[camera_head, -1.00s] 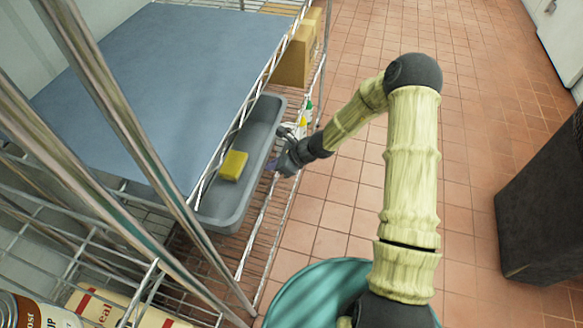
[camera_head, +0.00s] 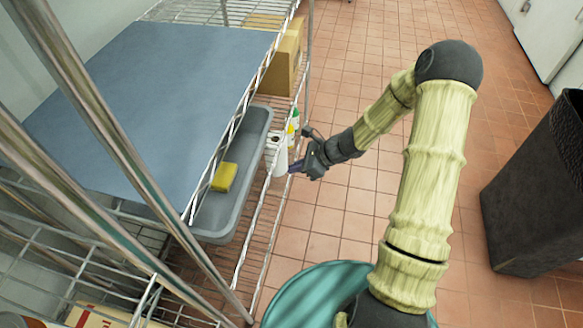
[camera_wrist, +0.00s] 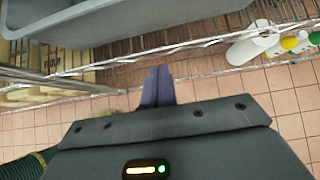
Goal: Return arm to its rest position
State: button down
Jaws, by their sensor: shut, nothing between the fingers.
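My gripper (camera_head: 297,167) is at the end of my arm, just outside the front edge of the wire shelf rack, over the floor. In the wrist view its two dark purple fingers (camera_wrist: 158,86) are pressed together with nothing between them. My arm is bent, its elbow raised above the floor to the right of the rack.
A grey bin (camera_head: 212,219) with a yellow sponge (camera_head: 225,177) sits on the rack. White bottles (camera_head: 277,157) stand beside it, close to my gripper. A cardboard box (camera_head: 281,65) is farther back. A dark trash bin (camera_head: 535,190) stands at right. Tiled floor (camera_head: 390,30) lies open between.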

jog(key=shift+a+r, duration=0.1)
dwell(0.3)
jog(key=s+d+r+n+h, duration=0.45)
jog(key=s+r+n, duration=0.4)
jog(key=n, duration=0.25)
jog(key=s+d+r+n+h, duration=0.45)
jog(key=s+r+n, duration=0.4)
jog(key=n, duration=0.25)
jog(key=w+p+v, duration=0.2)
jog(key=p+v, duration=0.7)
jog(key=w+r+p+v, duration=0.1)
jog(key=w+p+v, duration=0.1)
jog(key=p+v, duration=0.7)
jog(key=shift+d+m+p, duration=0.3)
jog(key=shift+d+p, duration=0.2)
jog(key=shift+p, duration=0.05)
jog(key=shift+w+f, duration=0.1)
jog(key=shift+a, duration=0.1)
